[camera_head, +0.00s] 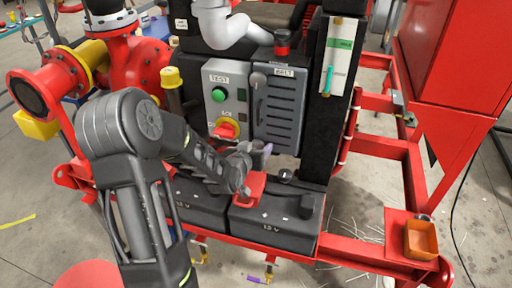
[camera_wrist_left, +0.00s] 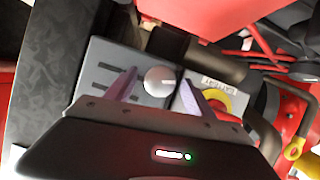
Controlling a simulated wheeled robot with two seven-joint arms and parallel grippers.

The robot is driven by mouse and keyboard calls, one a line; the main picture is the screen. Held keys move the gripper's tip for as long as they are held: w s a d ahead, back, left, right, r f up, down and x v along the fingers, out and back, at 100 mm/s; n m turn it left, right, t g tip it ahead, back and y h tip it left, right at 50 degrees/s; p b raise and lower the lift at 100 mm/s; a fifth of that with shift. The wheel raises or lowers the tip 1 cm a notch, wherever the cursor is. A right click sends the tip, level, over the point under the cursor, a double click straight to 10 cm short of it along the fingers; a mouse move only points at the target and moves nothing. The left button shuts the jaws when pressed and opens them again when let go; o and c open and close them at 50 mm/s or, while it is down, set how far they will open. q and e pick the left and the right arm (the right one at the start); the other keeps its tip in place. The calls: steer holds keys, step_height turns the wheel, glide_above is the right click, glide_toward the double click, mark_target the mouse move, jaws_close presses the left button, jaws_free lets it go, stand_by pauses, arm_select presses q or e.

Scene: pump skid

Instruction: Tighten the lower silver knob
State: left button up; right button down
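A round silver knob (camera_wrist_left: 159,81) sits on the grey slotted cover (camera_wrist_left: 105,62) in the left wrist view. In the head view the cover (camera_head: 282,105) is on the upright panel, and its lower end is partly covered by my gripper, so I cannot make out a lower knob there. Another knob (camera_head: 258,80) shows near the top left of the cover. My left gripper (camera_head: 262,149) is at the cover's lower left corner. Its two purple-grey fingers (camera_wrist_left: 158,76) are open, one on each side of the silver knob, with visible gaps. My right gripper is not in view.
Left of the cover is a control box (camera_head: 226,77) with a green button (camera_head: 219,94) and a red stop button (camera_head: 226,129) with a yellow ring. Black batteries (camera_head: 270,222) with a red handle (camera_head: 250,189) sit below my gripper. Red frame rails lie to the right.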

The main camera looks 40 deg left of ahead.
arm_select(q)
jaws_close()
stand_by(0.5)
steer(key=shift+f, duration=0.1)
steer(key=n+t+h+b, duration=0.1)
steer(key=n+h+b, duration=0.1)
steer(key=n+b, duration=0.1)
steer(key=shift+a, duration=0.15)
steer(key=shift+s+a+f+n+t+h+p, duration=0.1)
steer(key=shift+n+t+h, duration=0.35)
steer(key=shift+n, duration=0.7)
steer(key=shift+w+n+t+h+p, duration=0.1)
steer(key=shift+n+t+h, duration=0.35)
steer(key=shift+n, duration=0.65)
steer(key=shift+s+a+f+n+t+h+p, duration=0.1)
steer(key=shift+n+t+h, duration=0.3)
steer(key=shift+n, duration=0.75)
